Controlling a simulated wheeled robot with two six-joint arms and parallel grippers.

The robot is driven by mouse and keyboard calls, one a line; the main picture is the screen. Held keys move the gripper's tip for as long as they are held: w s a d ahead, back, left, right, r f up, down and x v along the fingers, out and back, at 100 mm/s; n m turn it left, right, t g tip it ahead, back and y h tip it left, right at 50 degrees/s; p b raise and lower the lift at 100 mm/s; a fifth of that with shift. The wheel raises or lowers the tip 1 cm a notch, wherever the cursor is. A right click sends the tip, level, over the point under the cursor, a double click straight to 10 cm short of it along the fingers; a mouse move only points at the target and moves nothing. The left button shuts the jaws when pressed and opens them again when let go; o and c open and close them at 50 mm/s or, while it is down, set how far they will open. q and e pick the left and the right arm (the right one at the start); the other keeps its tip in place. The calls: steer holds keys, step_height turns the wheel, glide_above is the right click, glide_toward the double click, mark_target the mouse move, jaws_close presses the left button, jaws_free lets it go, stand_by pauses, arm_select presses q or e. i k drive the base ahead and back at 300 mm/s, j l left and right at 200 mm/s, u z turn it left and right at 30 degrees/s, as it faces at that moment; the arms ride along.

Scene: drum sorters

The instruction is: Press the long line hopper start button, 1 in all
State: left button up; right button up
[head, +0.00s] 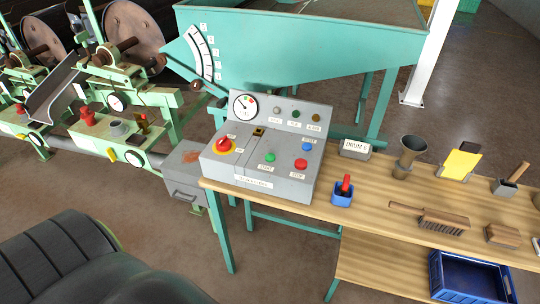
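A grey control box (240,168) stands on the left end of the wooden bench. Its sloped top carries a green button (270,157) with a label that seems to read START. To its right is a red button (300,163) that seems labelled STOP, and a blue button (307,145) is above that. A red knob on a yellow disc (223,145) is at the left, with a small black switch (258,132) near the middle. A front nameplate (253,183) is too small to read surely. Neither of my grippers is in view.
A teal hopper (300,50) stands behind the box.

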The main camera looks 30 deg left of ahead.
mark_target(269, 157)
steer(key=i+l+u, duration=0.15)
steer(key=u, duration=0.2)
steer(key=i+l+u, duration=0.15)
steer(key=u, duration=0.25)
steer(key=i+l+u, duration=0.1)
steer(key=u, duration=0.25)
steer(key=i+l, duration=0.1)
steer(key=l, duration=0.25)
steer(key=i+l+u, duration=0.1)
steer(key=l, duration=0.25)
steer(key=i+l, duration=0.15)
steer(key=l, duration=0.2)
steer(key=i+l+u, duration=0.1)
steer(key=l, duration=0.25)
